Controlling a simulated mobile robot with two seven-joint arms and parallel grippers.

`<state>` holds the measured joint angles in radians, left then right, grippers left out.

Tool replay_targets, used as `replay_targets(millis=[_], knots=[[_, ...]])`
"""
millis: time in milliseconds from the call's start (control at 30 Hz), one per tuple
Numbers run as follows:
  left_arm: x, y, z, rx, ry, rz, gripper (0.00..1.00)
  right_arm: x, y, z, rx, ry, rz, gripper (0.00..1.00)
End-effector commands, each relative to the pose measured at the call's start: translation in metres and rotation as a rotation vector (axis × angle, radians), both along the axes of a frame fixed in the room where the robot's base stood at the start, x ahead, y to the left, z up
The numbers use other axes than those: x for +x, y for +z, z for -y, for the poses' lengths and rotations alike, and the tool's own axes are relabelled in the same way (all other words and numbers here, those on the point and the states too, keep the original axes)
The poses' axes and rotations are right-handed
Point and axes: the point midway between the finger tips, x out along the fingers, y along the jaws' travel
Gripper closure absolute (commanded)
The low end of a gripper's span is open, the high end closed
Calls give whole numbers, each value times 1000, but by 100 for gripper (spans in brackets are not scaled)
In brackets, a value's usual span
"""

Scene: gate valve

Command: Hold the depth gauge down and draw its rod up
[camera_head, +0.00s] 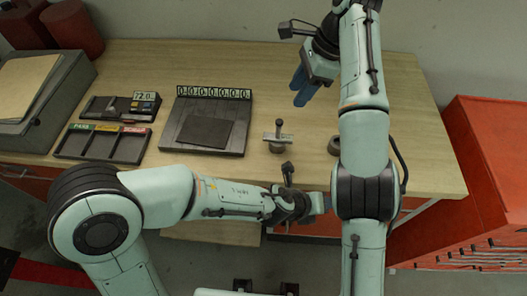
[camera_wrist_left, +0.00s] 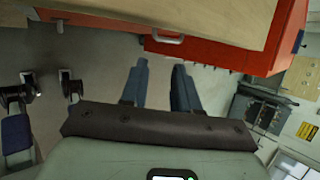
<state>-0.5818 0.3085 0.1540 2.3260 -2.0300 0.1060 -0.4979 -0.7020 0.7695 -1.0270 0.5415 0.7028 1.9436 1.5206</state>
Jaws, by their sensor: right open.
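The depth gauge (camera_head: 277,138) stands on the wooden bench near its front edge, with a flat metal base and an upright rod with a dark top. My right gripper (camera_head: 299,92) has blue fingers and is open, above the bench, beyond the gauge and a little to its right. My left gripper (camera_head: 317,203) is in front of the bench edge, lower right of the gauge, partly hidden by my right arm. In the left wrist view my left gripper (camera_wrist_left: 160,68) has its two blue fingers apart with nothing between them. Neither gripper touches the gauge.
A dark ring (camera_head: 334,146) lies right of the gauge, partly behind my right arm. A dark plate with a number strip (camera_head: 213,93), a sorting tray (camera_head: 103,158) and a small display unit (camera_head: 145,103) stand left. A red cabinet (camera_head: 490,150) stands right. Bench around the gauge is clear.

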Motion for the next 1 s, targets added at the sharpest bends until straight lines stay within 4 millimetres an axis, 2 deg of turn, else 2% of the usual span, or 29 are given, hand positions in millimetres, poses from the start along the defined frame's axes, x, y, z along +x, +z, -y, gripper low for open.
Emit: replay_targets(millis=[33, 133, 200, 400, 500, 600, 767, 1000], knots=[[5, 16, -2, 27, -74, 121, 70, 0, 0, 0, 0, 0, 0, 57], [20, 48, -16, 108, -192, 384, 70, 0, 0, 0, 0, 0, 0, 57], [37, 72, -43, 188, -193, 575, 70, 0, 0, 0, 0, 0, 0, 57], [63, 102, -116, 362, -40, 792, 70, 0, 0, 0, 0, 0, 0, 57], [67, 109, -137, 416, 10, 837, 70, 0, 0, 0, 0, 0, 0, 57], [69, 112, -147, 443, 34, 856, 70, 0, 0, 0, 0, 0, 0, 57], [81, 108, -147, 453, 42, 859, 70, 0, 0, 0, 0, 0, 0, 57], [120, 89, -133, 451, 39, 856, 70, 0, 0, 0, 0, 0, 0, 57]])
